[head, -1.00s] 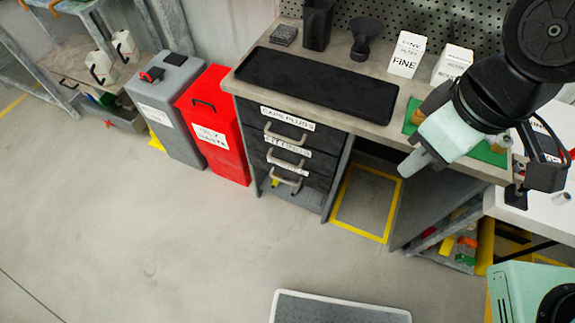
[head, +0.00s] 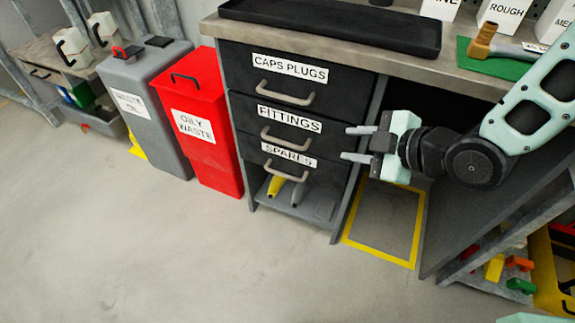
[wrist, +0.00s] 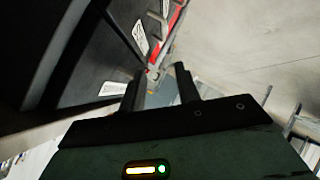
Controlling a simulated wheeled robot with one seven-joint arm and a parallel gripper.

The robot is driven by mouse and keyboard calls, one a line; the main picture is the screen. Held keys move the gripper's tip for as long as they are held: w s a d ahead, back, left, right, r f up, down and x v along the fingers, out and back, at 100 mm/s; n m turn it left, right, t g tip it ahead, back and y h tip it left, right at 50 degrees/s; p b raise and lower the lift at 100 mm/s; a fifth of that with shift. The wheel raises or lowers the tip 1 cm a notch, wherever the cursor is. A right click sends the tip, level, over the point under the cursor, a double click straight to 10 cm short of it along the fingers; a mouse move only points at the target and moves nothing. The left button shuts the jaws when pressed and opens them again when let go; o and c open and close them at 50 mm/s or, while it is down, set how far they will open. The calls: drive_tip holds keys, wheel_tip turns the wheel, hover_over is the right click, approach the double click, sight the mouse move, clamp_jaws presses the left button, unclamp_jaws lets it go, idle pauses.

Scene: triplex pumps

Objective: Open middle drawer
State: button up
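The middle drawer (head: 258,120) is black, labelled FITTINGS, with a grey bar handle (head: 286,138), and looks shut. It sits between the CAPS PLUGS drawer (head: 250,79) above and the SPARES drawer (head: 258,157) below. My gripper (head: 352,143) is to the right of the middle handle, apart from it, with its fingers pointing left. Its two fingers are spread with nothing between them. In the wrist view the fingers (wrist: 165,85) are apart, and the dark drawer fronts (wrist: 105,50) with white labels lie to the left.
A red OILY WASTE bin (head: 205,125) and a grey WASTE OIL bin (head: 150,105) stand left of the drawers. The worktop (head: 400,50) juts out above. A yellow floor outline (head: 412,240) lies to the right. The floor in front is clear.

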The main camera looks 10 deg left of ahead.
sight(292, 147)
wheel_tip(292, 147, down, 10)
drive_tip(key=w+n+t+y+b, duration=0.1)
drive_tip(key=n+t+y+b, duration=0.15)
drive_tip(key=b, duration=0.65)
drive_tip(key=shift+g+y, duration=0.35)
drive_tip(key=shift+y, duration=0.1)
drive_tip(key=b+x, duration=0.1)
drive_tip(key=x, duration=0.5)
drive_tip(key=b+x, duration=0.1)
drive_tip(key=x, duration=0.5)
drive_tip(key=b+x, duration=0.1)
drive_tip(key=x, duration=0.5)
drive_tip(key=shift+s+a+r, duration=0.15)
drive_tip(key=shift+s+r, duration=0.05)
drive_tip(key=shift+r, duration=0.15)
clamp_jaws()
